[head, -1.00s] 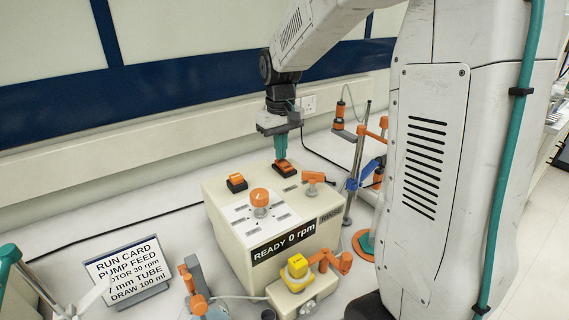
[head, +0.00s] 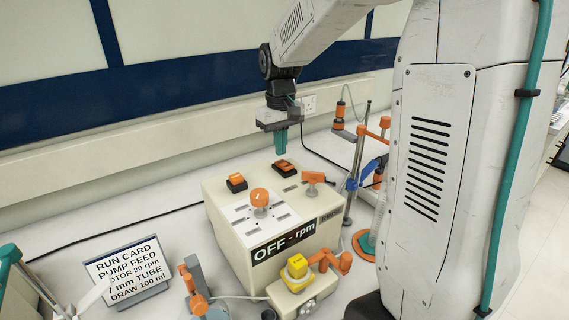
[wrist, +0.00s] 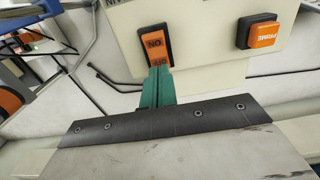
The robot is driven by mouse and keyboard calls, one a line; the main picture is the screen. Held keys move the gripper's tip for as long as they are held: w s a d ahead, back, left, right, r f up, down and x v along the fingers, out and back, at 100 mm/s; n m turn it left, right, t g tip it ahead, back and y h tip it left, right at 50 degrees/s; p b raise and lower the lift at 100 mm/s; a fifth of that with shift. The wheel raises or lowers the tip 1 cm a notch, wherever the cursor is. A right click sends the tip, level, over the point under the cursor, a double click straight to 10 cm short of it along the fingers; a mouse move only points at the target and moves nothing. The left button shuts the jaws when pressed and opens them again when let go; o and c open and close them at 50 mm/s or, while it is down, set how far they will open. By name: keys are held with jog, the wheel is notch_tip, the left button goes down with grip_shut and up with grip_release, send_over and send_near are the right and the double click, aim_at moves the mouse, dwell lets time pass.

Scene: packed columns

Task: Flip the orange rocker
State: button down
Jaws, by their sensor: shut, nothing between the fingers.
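The orange rocker (head: 285,168), in a black frame, is on the back right of the cream control box's (head: 228,226) top. In the wrist view the rocker (wrist: 156,45) shows "ON" at one end and "OFF" at the end by my fingertips. My gripper (head: 281,154) has its teal fingers shut and empty, pointing down just above the rocker in the head view. In the wrist view its tips (wrist: 159,69) overlap the edge of the OFF end. I cannot tell whether they touch. The box display (head: 284,241) reads "OFF - rpm".
An orange PRIME button (wrist: 262,33) sits beside the rocker. An orange knob (head: 260,197) and an orange T-handle (head: 313,177) are also on the box top. A clamp stand (head: 355,180) stands to the right, and a run card (head: 122,269) at the front left.

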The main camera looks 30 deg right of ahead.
aim_at(285, 167)
jog(key=shift+r, duration=2.5)
jog(key=shift+m+g, duration=0.4)
jog(key=s, duration=0.1)
jog(key=s+f, duration=0.1)
jog(key=s+a, duration=0.1)
jog(key=shift+s+f, duration=0.25)
jog(key=shift+f, duration=0.15)
jog(key=s+a+t, duration=0.1)
jog(key=s+a, duration=0.3)
jog(key=s, duration=0.8)
jog(key=s+a+t, duration=0.1)
jog(key=s+a, duration=0.4)
jog(key=s, duration=0.6)
jog(key=shift+s+a+r+n, duration=0.15)
jog(key=shift+s+r+n, duration=0.2)
jog(key=shift+r+n, duration=0.1)
